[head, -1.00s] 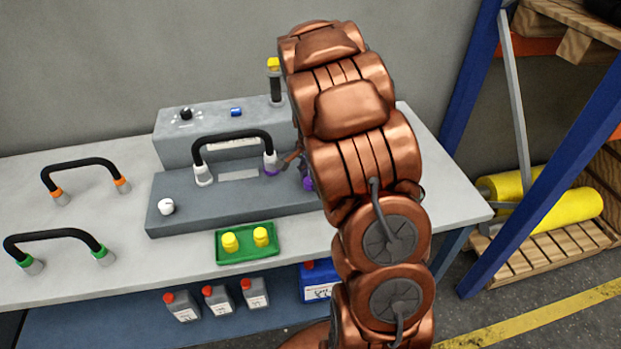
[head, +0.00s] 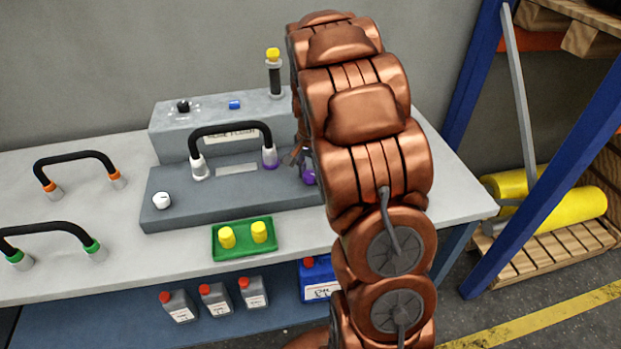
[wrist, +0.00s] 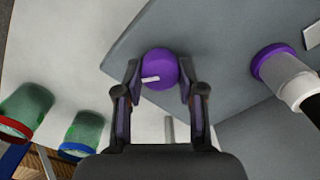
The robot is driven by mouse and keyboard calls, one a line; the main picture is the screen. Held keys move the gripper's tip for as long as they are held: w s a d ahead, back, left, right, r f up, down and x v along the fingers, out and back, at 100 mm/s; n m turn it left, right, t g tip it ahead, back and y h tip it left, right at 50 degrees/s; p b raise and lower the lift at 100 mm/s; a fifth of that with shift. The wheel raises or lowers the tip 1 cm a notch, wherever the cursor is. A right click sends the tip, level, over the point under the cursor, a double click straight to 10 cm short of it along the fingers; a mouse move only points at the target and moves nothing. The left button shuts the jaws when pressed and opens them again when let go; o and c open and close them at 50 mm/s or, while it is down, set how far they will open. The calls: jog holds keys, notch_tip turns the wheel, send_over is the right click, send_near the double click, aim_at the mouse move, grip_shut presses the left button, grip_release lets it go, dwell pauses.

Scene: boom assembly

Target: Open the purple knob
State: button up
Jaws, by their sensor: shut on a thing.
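The purple knob (wrist: 160,66) is round with a white mark on its face. It sits on the grey block (head: 225,205). In the wrist view my gripper (wrist: 161,82) has one finger on each side of the knob and is shut on it.
A black hose (head: 230,127) with a white and a purple end stands beside the knob. A white knob (head: 162,200) is at the block's left. A green tray (head: 245,252) with yellow pieces lies in front. Two more hoses are on the left.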

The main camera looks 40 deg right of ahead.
aim_at(311, 174)
jog(key=shift+f+n+b, duration=0.1)
jog(key=shift+n+b, duration=1.8)
jog(key=shift+n, duration=0.4)
jog(key=o, duration=1.1)
jog(key=shift+o, duration=0.2)
notch_tip(311, 174, up, 12)
jog(key=shift+s, duration=0.1)
